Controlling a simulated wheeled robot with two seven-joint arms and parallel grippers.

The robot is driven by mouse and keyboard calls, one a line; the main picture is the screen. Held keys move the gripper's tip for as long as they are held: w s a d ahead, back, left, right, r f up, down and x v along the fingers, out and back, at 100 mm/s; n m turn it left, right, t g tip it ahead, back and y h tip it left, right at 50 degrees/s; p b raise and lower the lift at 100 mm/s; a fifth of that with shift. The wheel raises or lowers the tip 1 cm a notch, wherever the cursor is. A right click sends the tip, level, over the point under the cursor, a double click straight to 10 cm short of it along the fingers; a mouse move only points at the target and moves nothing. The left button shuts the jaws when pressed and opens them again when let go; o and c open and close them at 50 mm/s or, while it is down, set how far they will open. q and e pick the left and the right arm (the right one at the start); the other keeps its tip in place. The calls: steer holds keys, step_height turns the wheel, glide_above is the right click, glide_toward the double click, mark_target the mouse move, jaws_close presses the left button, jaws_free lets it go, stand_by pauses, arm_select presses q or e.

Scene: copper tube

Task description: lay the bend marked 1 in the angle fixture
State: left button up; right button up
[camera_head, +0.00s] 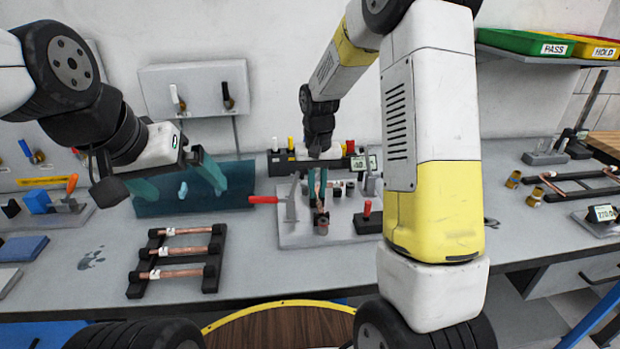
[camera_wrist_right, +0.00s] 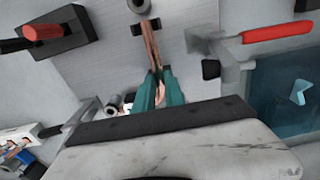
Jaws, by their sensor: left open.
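My right gripper (camera_head: 317,192) points down over the grey plate (camera_head: 290,236) at the middle of the bench. In the right wrist view its teal fingers (camera_wrist_right: 157,88) are closed around a copper tube (camera_wrist_right: 151,45). The tube's far end is at a small grey cylinder (camera_wrist_right: 139,6); I cannot tell whether it is seated there. No number shows on the tube, so I cannot confirm it is the bend marked 1. My left gripper (camera_head: 180,183) is open and empty above the bench, left of the plate. I cannot tell for sure which device is the angle fixture.
A black rack (camera_head: 151,243) with several tagged copper tubes lies front left. A black frame with copper pieces (camera_head: 572,184) and a small display (camera_head: 603,213) stand at the right. PASS and HOLD bins (camera_head: 525,42) sit on the shelf.

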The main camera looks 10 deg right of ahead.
steer(key=shift+s+f, duration=0.1)
steer(key=shift+f, duration=0.05)
step_height(320, 180, up, 8)
steer(key=shift+r, duration=0.1)
stand_by(0.4)
steer(key=s+d+r+t+y, duration=0.1)
steer(key=s+r+t, duration=0.2)
steer(key=s, duration=0.8)
steer(key=s+d+r+t+y, duration=0.1)
steer(key=s+d+r+t, duration=0.1)
steer(key=s+r, duration=0.6)
steer(key=s+t, duration=0.1)
steer(key=s, duration=0.2)
steer(key=shift+s+r+n, duration=0.2)
steer(key=shift+s+n, duration=0.15)
steer(key=shift+n, duration=0.05)
